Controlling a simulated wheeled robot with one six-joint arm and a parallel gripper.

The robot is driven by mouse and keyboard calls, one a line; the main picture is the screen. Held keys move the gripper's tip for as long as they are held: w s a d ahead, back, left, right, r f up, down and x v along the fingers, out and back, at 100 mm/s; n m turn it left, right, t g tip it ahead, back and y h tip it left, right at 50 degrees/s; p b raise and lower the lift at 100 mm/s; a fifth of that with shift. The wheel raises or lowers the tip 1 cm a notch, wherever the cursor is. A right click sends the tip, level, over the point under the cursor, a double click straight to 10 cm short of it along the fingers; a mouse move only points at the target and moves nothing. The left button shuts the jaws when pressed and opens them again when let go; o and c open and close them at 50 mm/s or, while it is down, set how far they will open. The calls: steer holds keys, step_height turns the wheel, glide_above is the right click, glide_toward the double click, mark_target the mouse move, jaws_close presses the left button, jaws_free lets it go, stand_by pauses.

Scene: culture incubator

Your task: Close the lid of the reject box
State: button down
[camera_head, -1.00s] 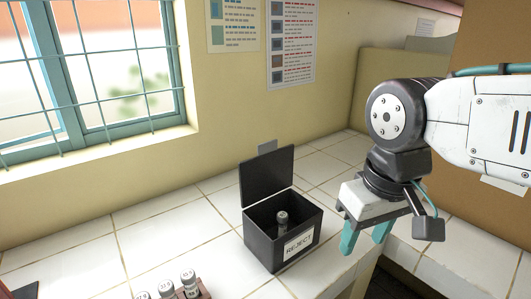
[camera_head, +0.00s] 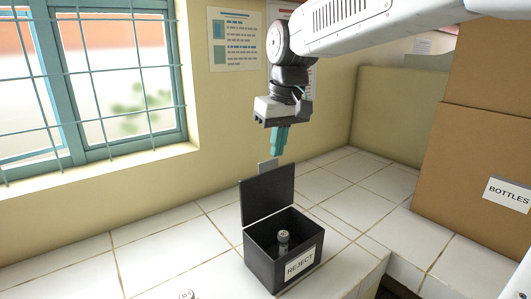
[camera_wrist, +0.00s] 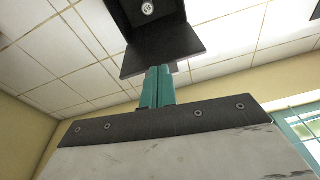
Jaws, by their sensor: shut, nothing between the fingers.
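The black reject box (camera_head: 262,268) stands on the white tiled counter with a "REJECT" label on its front. Its lid (camera_head: 267,191) is open and stands up at the back, with a grey tab (camera_head: 268,165) above its top edge. A grey-capped vial (camera_head: 283,238) stands inside the box. My gripper (camera_head: 279,155) points down above and slightly behind the raised lid, its teal fingers shut and empty. In the wrist view the shut fingers (camera_wrist: 157,88) show close to the lid (camera_wrist: 160,50), with the vial cap (camera_wrist: 147,8) beyond. Whether they touch the lid I cannot tell.
The window (camera_head: 90,85) and yellow wall are behind the counter. A brown carton (camera_head: 480,150) labelled "BOTTLES" stands at the right. A vial cap (camera_head: 186,294) shows at the bottom edge. The counter (camera_head: 170,250) left of the box is clear.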

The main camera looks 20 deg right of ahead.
steer(key=w+a+r+n+t, duration=0.1)
steer(key=w+r+t, duration=0.1)
steer(key=w+r, duration=0.4)
steer(key=x, duration=1.1)
steer(key=shift+s+d+r, duration=0.1)
steer(key=shift+s+d, duration=0.1)
steer(key=shift+s, duration=0.85)
steer(key=shift+s+d+r, duration=0.1)
steer(key=shift+s+d, duration=0.15)
steer(key=shift+s, duration=0.8)
steer(key=shift+s, duration=0.1)
